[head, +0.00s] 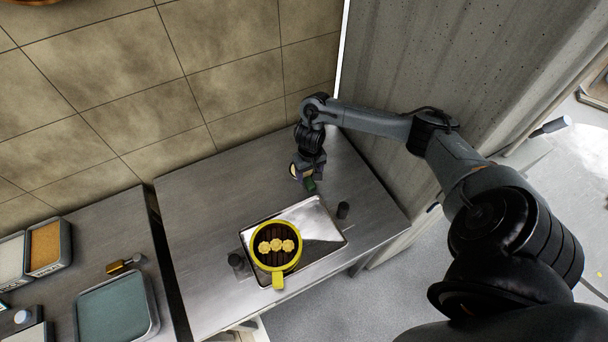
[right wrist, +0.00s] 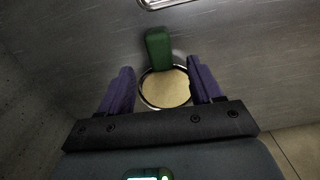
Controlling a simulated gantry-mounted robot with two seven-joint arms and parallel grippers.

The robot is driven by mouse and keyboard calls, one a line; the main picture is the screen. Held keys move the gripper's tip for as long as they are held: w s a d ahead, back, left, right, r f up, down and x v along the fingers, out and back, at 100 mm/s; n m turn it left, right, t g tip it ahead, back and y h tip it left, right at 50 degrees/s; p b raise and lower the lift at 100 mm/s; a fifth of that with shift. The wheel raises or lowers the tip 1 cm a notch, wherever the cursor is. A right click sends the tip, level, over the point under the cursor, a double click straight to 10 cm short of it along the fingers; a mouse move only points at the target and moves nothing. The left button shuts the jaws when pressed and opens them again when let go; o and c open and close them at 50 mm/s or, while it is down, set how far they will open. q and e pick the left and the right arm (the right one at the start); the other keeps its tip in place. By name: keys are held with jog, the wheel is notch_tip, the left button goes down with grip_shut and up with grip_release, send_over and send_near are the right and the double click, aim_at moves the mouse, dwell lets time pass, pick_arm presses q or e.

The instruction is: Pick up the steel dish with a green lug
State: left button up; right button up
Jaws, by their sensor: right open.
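The steel dish (right wrist: 165,104) is round, with a thin shiny rim and a tan filling. Its green lug (right wrist: 158,48) sticks out toward the top of the right wrist view. In the head view the dish (head: 294,171) is partly hidden by my right gripper, and the green lug (head: 310,185) shows below it. My right gripper (right wrist: 159,68) is open, with one purple finger on each side of the dish and the lug between and just beyond the tips. I cannot tell whether the fingers touch. My left gripper is out of view.
A yellow pan (head: 278,281) with dark filling and three yellow pieces stands on a steel tray (head: 325,235). A concrete wall (head: 400,60) rises close on the right. The steel table (head: 205,205) is clear at left.

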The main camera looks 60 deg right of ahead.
aim_at(309, 179)
jog(key=shift+w+f+b, duration=0.1)
jog(key=shift+f+b, duration=0.2)
jog(key=shift+f, duration=1.65)
grip_shut()
